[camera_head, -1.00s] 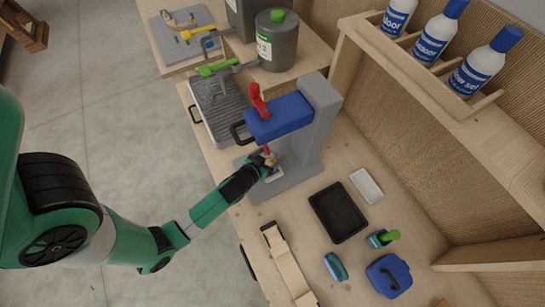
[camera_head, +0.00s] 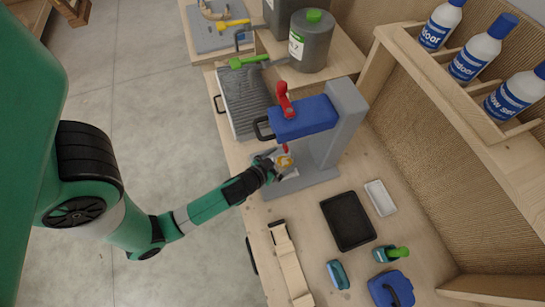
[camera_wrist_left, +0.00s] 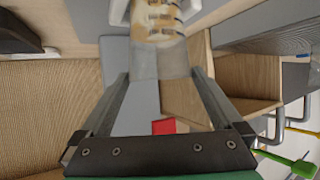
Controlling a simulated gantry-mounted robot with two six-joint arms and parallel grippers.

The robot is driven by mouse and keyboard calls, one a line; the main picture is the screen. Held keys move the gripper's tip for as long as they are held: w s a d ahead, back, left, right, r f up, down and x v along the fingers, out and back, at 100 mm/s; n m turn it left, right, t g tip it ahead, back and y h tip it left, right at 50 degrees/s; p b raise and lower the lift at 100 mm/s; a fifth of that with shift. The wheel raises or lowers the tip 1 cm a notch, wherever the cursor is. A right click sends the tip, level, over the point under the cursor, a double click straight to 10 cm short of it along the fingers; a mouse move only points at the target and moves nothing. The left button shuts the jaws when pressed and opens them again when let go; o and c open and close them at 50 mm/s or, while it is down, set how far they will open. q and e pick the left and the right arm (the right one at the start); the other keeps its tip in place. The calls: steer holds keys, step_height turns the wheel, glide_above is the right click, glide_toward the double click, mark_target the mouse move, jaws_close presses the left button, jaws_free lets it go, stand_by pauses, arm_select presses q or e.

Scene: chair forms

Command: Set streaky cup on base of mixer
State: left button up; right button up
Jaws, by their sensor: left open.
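The streaky cup (camera_head: 285,162), pale with brown-orange streaks, is small and partly hidden at the base of the mixer, under its blue head. It also shows in the left wrist view (camera_wrist_left: 157,28), cut off by the top edge. The mixer (camera_head: 303,119) has a grey column, a grey base (camera_head: 312,180) and a red lever. My left gripper (camera_head: 276,163) is beside the cup at the base. In the wrist view my left gripper (camera_wrist_left: 160,76) is open, with its fingertips to either side of the cup's near end. I cannot tell whether the cup touches the base. My right gripper is not in view.
A black tray (camera_head: 347,221) and a white tray (camera_head: 380,198) lie right of the mixer. A blue case (camera_head: 391,289) and small teal items are in front. A ridged grill (camera_head: 245,98) and a grey canister (camera_head: 311,42) stand behind. Bottles (camera_head: 480,51) line a shelf.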

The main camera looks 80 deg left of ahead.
arm_select(q)
steer(key=v, duration=0.7)
steer(key=shift+s, duration=0.15)
